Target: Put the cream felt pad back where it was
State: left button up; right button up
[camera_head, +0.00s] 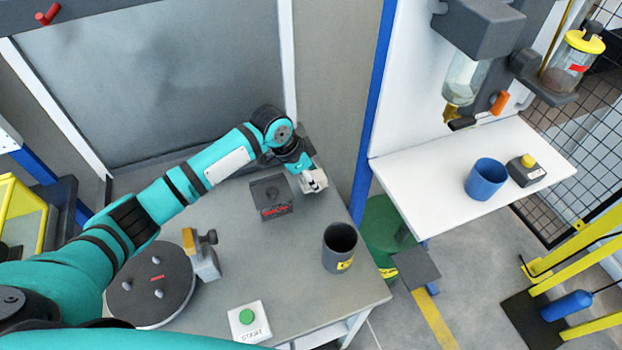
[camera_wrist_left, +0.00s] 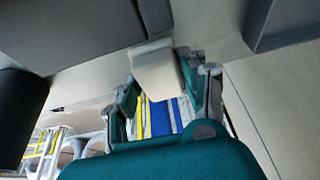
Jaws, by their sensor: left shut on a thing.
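My left gripper (camera_head: 308,178) is beside the right end of a dark box (camera_head: 271,198) on the grey workbench (camera_head: 290,285). It is shut on the cream felt pad (camera_wrist_left: 157,72), which shows between its fingers in the left wrist view. The pad also shows as a small pale patch at the gripper's tip in the head view (camera_head: 316,182). Whether the pad touches the bench or the box is hard to tell. My right gripper is not in view.
A dark cup (camera_head: 340,248) with a yellow label stands at the bench's right. A round dark turntable with pegs (camera_head: 151,282), a clamp-like block (camera_head: 205,258) and a green start button (camera_head: 247,317) are left and front. A white side table (camera_head: 450,180) holds a blue cup (camera_head: 485,180).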

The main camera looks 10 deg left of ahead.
pick_arm(q)
jog(key=shift+f, duration=0.95)
jog(key=o, duration=1)
jog(key=shift+f, duration=0.15)
jog(key=b+v, duration=0.1)
jog(key=v, duration=1.1)
